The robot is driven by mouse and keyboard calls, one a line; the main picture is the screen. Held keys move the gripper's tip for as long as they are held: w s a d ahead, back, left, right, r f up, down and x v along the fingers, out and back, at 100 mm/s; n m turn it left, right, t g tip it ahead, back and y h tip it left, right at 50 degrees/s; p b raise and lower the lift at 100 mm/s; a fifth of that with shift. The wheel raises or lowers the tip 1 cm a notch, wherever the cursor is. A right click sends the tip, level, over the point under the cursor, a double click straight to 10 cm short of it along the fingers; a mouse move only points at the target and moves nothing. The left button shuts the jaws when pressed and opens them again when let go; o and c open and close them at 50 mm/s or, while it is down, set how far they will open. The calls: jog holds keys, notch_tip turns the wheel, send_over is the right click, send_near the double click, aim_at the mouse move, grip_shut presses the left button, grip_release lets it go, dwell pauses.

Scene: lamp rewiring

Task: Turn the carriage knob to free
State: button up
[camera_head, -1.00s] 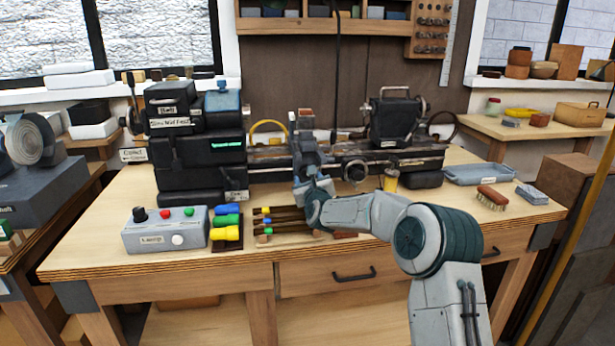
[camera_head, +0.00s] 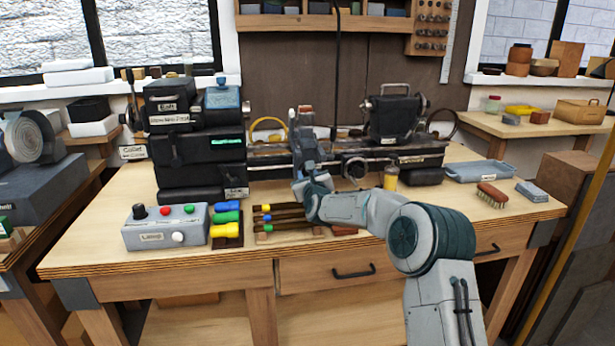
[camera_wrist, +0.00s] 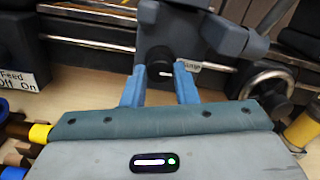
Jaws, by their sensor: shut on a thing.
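The black carriage knob (camera_wrist: 160,68) has a white mark pointing right in the wrist view. It sits on the front of the grey-blue carriage (camera_wrist: 186,32). My gripper (camera_wrist: 160,88) has its two blue fingers on either side of the knob and is shut on it. A white label (camera_wrist: 188,66) right of the knob is partly covered by the right finger, so I cannot read it fully. In the head view the carriage (camera_head: 304,140) stands on the lathe bed, and my wrist hides the knob.
A handwheel (camera_wrist: 268,88) is close to the right of my gripper. A yellow cylinder (camera_head: 390,178) stands in front of the bed. Several colour-tipped tools (camera_head: 285,218) lie below my wrist. A grey control box (camera_head: 166,228) is at the left front of the bench.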

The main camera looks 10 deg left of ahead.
jog(key=shift+f+b, duration=0.15)
jog(key=shift+b, duration=0.15)
jog(key=n+b, duration=0.3)
jog(key=shift+f+b, duration=0.15)
jog(key=shift+b, duration=0.2)
jog(key=n+b, duration=0.4)
jog(key=n, duration=0.1)
jog(key=shift+n, duration=0.3)
jog(key=n+b, duration=0.1)
jog(key=n, duration=0.3)
jog(key=shift+r+n+b, duration=0.2)
jog(key=shift+n+b, duration=0.1)
jog(key=shift+b, duration=0.1)
jog(key=shift+r+n+b, duration=0.1)
jog(key=shift+n+b, duration=0.35)
jog(key=shift+n, duration=1.85)
jog(key=o, duration=1)
